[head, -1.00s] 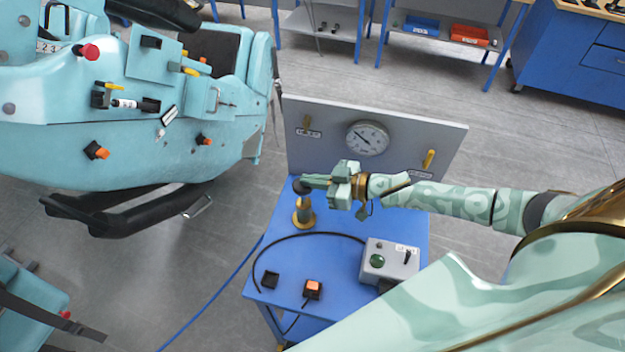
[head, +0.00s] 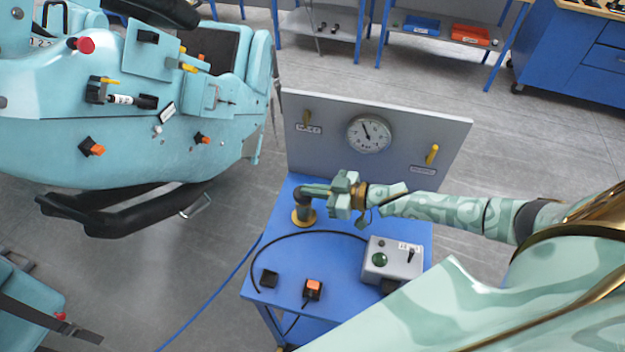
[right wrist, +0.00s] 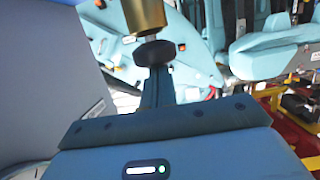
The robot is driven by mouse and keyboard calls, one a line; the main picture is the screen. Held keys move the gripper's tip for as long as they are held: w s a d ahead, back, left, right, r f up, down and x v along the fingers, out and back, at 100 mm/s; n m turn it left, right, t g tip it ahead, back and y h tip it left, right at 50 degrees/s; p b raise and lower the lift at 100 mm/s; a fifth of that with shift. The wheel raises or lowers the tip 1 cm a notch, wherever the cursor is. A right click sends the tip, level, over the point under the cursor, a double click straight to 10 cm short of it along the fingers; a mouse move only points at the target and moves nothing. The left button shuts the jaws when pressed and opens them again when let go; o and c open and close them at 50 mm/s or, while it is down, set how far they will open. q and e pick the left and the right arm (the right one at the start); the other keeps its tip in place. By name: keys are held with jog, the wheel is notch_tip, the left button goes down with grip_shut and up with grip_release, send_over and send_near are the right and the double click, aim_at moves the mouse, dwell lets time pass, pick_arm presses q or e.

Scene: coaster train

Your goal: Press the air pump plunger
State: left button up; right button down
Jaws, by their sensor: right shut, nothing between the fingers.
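The air pump stands on the blue cart, with a brass foot (head: 304,218) and a dark round plunger knob (head: 301,195) on top. The knob sits low, close above the pump body. My right gripper (head: 312,190) is shut and empty, its fingertips at the knob from the right and seemingly touching it. The right wrist view shows the black knob (right wrist: 153,53) at the tips of the shut fingers (right wrist: 157,88), beside the brass cylinder (right wrist: 145,14). Exact contact is partly hidden. My left gripper is not in view.
A round gauge (head: 368,134) is on the grey panel (head: 330,160) behind the pump, between two yellow levers. A grey control box (head: 392,262), a black hose and an orange switch (head: 313,287) are on the cart. A turquoise coaster car (head: 130,150) stands left.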

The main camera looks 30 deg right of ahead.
jog(key=s+d+r+p, duration=0.3)
jog(key=s+d+r, duration=0.3)
jog(key=s, duration=0.1)
jog(key=shift+d, duration=0.2)
jog(key=shift+s+d, duration=0.1)
dwell(0.8)
